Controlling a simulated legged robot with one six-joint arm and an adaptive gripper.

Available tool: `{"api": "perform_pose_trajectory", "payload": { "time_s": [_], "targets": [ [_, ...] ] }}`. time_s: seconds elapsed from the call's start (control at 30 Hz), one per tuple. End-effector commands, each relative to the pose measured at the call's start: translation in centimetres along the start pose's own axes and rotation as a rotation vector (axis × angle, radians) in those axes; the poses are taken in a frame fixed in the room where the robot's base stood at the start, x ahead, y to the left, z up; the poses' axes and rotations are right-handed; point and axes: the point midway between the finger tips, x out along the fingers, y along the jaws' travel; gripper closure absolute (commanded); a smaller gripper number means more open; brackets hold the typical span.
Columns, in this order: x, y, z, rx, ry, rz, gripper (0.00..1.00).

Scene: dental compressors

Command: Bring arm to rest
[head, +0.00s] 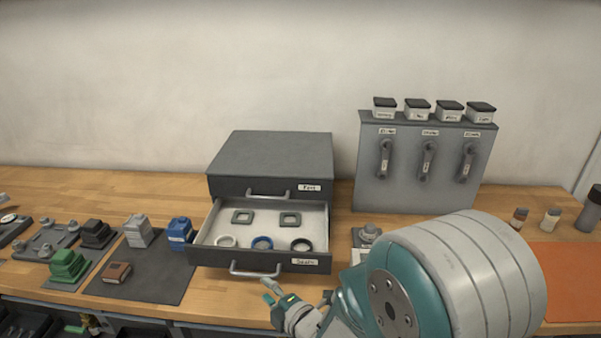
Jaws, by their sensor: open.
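My gripper (298,291) is at the bottom middle of the head view, just in front of the open lower drawer. Its fingers are spread and I see nothing between them. My arm (440,275) reaches in from the lower right, its large teal and white link hiding part of the bench. The lower drawer (218,259) of the dark grey cabinet (270,152) is pulled out. It holds two square grey-green gaskets (242,216) and three rings: white (225,241), blue (262,243) and black (301,245). The upper drawer (230,187) is shut.
A grey panel (400,190) with three handles stands at the back right, small lidded boxes (449,110) on top. Left are a dark mat (140,285), a blue block (180,233), a green part (67,266) and other parts. An orange mat (572,280) and small bottles (550,219) lie right.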

Motion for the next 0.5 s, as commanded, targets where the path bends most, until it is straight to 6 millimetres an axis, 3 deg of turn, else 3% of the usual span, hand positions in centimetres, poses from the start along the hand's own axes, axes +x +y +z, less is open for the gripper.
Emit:
{"api": "perform_pose_trajectory", "payload": {
  "time_s": [0.13,0.27,0.5],
  "targets": [
    [-1.2,2.1,2.6,0.097,-0.109,-0.047,0.49],
    [-3.8,4.3,5.7,0.262,-0.266,-0.106,0.49],
    [-10.6,7.3,9.7,0.618,-0.561,-0.157,0.49]
  ]
}}
